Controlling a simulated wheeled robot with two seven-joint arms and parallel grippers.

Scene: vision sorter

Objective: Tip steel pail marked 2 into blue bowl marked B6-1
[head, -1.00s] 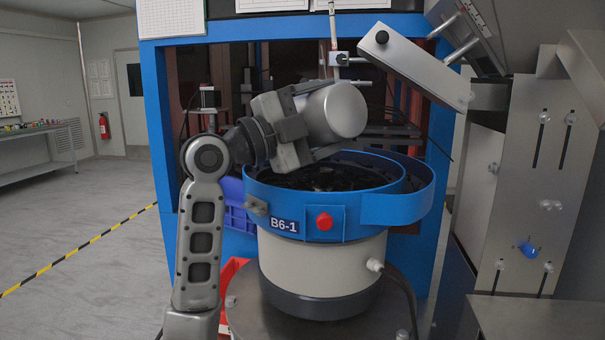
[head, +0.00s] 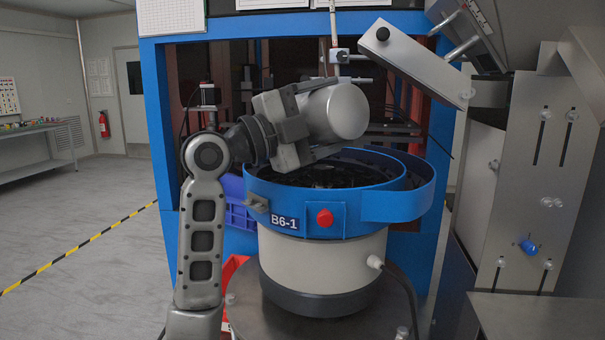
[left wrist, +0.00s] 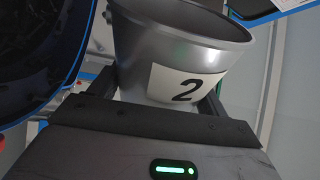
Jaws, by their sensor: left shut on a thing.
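The steel pail marked 2 (head: 340,110) is held tilted well over above the blue bowl marked B6-1 (head: 268,196). In the head view its rounded closed end faces me, and its mouth is hidden. The left wrist view shows the pail (left wrist: 185,40) with its 2 label between the fingers. My left gripper (head: 297,140) is shut on the pail, just above the bowl's rim. Dark material lies inside the bowl; I cannot tell single parts. The bowl's dark inside also shows in the left wrist view (left wrist: 35,50). My right gripper is not in view.
A grey metal bar (head: 415,65) slants above the bowl on the right. A steel panel (head: 535,180) stands at the right. A blue frame (head: 158,120) surrounds the opening behind. A blue bin (head: 238,215) and a red bin (head: 232,268) sit low behind my left arm.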

